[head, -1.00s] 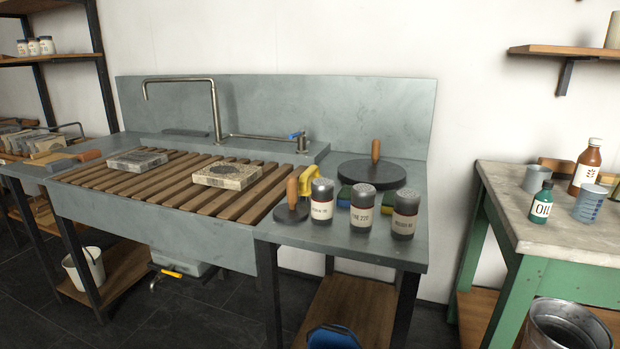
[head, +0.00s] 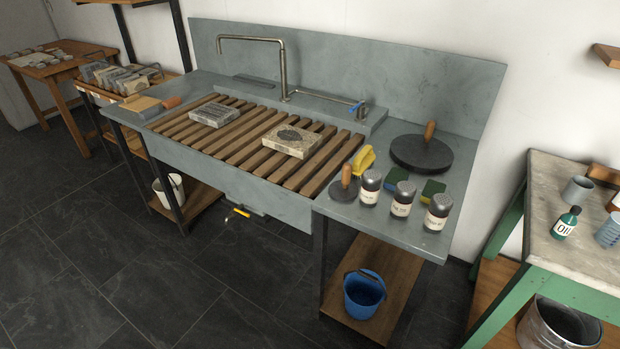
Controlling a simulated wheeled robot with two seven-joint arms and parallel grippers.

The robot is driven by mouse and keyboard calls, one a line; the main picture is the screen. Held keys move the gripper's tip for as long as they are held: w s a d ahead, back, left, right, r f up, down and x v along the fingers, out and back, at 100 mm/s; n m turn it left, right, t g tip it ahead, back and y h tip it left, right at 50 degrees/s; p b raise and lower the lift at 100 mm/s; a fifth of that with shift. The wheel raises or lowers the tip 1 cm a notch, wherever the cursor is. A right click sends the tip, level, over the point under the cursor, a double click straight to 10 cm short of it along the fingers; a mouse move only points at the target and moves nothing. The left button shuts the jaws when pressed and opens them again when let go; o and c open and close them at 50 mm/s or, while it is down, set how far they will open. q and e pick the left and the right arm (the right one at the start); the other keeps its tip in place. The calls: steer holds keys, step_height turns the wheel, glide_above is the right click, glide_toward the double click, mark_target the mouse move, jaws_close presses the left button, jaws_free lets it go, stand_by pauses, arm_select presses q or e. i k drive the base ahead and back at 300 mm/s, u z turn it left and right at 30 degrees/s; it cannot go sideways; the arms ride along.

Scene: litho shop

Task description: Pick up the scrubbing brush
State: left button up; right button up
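A yellow object with an arched handle (head: 364,159), which looks like the scrubbing brush, sits on the grey counter just right of the slatted sink top. Neither of my grippers is in the head view.
Three shakers (head: 403,199) stand along the counter's front, with green-and-yellow sponges behind them. A large dark disc with a wooden knob (head: 421,154) lies at the back. Two stone blocks (head: 291,141) rest on the slats. A blue bucket (head: 364,293) is on the lower shelf. The floor in front is clear.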

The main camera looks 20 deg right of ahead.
mark_target(366, 158)
steer(key=u, duration=0.35)
steer(key=k, duration=0.45)
steer(key=u, duration=0.5)
steer(key=i, duration=1.85)
steer(key=z, duration=1.6)
steer(key=i, duration=0.9)
steer(key=z, duration=0.75)
